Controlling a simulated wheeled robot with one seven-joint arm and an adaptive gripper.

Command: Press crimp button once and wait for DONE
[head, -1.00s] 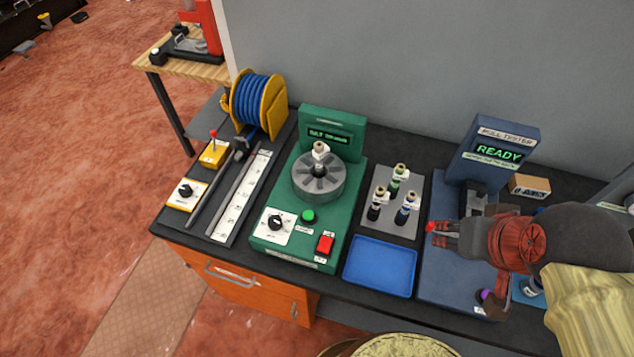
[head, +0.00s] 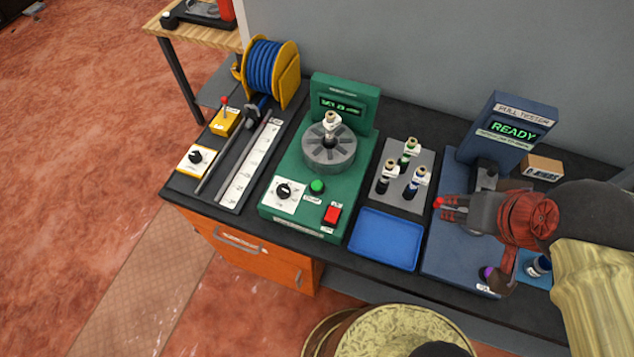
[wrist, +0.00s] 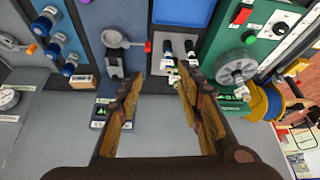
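The green crimp machine (head: 352,185) stands on the bench, with a grey slotted disc (head: 329,150) and a small fitting (head: 331,123) upright at its middle. A round green button (head: 317,186) is on its front, between a dial (head: 284,191) and a red switch (head: 331,215). The green button also shows in the wrist view (wrist: 248,36). The machine's display (head: 341,106) is lit, but its text is too small to read. My gripper (wrist: 156,88) is open and empty. In the head view it is over the blue pull tester, right of the crimp machine and apart from the button.
A grey rack (head: 418,158) with several fittings and a blue tray (head: 387,240) lie between the crimp machine and the pull tester (head: 508,128), which reads READY. A hose reel (head: 290,78) and a ruler strip (head: 250,165) are at the left.

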